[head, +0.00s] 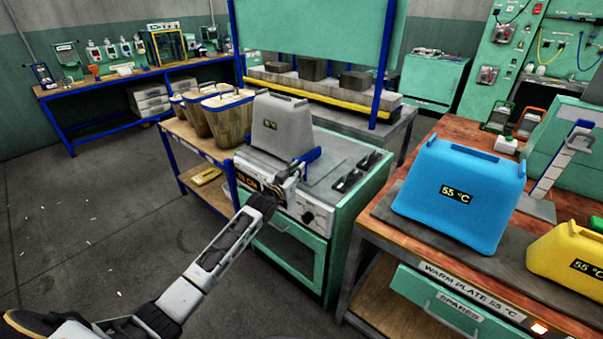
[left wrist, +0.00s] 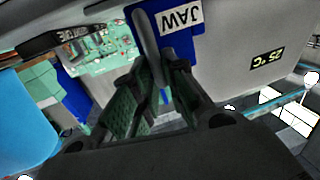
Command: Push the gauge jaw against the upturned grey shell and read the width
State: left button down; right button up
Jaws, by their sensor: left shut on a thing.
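The upturned grey shell (head: 281,122) stands on the green gauge bench's top, with a small temperature label on its side. In the left wrist view the shell (left wrist: 240,50) fills the upper right and its label reads 25 °C. The blue gauge jaw (head: 312,155) is at the shell's right side. The jaw (left wrist: 182,48) carries a JAW label in the wrist view. My left gripper (head: 284,184) is shut on the jaw's grey handle. I cannot tell whether the jaw touches the shell. The front readout (head: 249,182) is partly legible and I cannot read its value surely. My right gripper is out of view.
A blue shell (head: 459,190) marked 55 °C and a yellow shell (head: 572,262) stand on the warm plate at right. Several wooden moulds (head: 226,118) stand on the bench at left. Black clips (head: 347,181) lie right of the jaw. The floor at left is open.

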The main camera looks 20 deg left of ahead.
pick_arm(q)
jog(key=shift+a+r, duration=0.1)
jog(key=shift+a, duration=0.25)
jog(key=c, duration=1.5)
grip_release()
jog(key=shift+a, duration=0.1)
jog(key=shift+s+a, duration=0.25)
jog(key=shift+s, duration=1.7)
jog(key=shift+s+a, duration=0.3)
jog(key=shift+s, duration=1.65)
jog(key=shift+s+a, duration=0.25)
jog(key=shift+s, duration=1.7)
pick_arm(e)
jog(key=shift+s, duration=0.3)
pick_arm(q)
jog(key=shift+f, duration=0.2)
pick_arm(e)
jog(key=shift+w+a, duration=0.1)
